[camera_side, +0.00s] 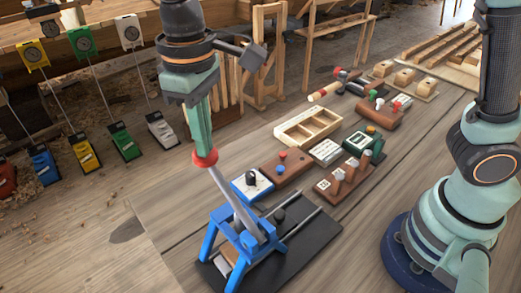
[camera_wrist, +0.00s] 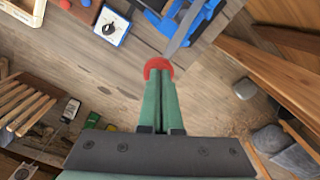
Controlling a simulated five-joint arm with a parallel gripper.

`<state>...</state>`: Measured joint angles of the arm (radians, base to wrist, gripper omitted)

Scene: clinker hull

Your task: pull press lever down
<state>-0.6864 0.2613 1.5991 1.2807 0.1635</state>
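The press (camera_side: 240,245) has a blue frame on a black base near the table's front edge. Its grey lever (camera_side: 236,203) rises steeply to the upper left and ends in a red knob (camera_side: 205,158). In the wrist view the red knob (camera_wrist: 158,65) sits right at the fingertips, and part of the blue press (camera_wrist: 190,15) shows at the top. My gripper (camera_side: 204,148) points down with its green fingers together, tips at the knob. It also shows in the wrist view (camera_wrist: 160,80). The tips appear to touch the knob from above; exact contact is hidden.
Behind the press are a white panel with a black dial (camera_side: 252,183), a brown box with buttons (camera_side: 286,170) and a wooden tray (camera_side: 307,128). Several coloured gauges hang at the left, off the table. The table left of the press is clear.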

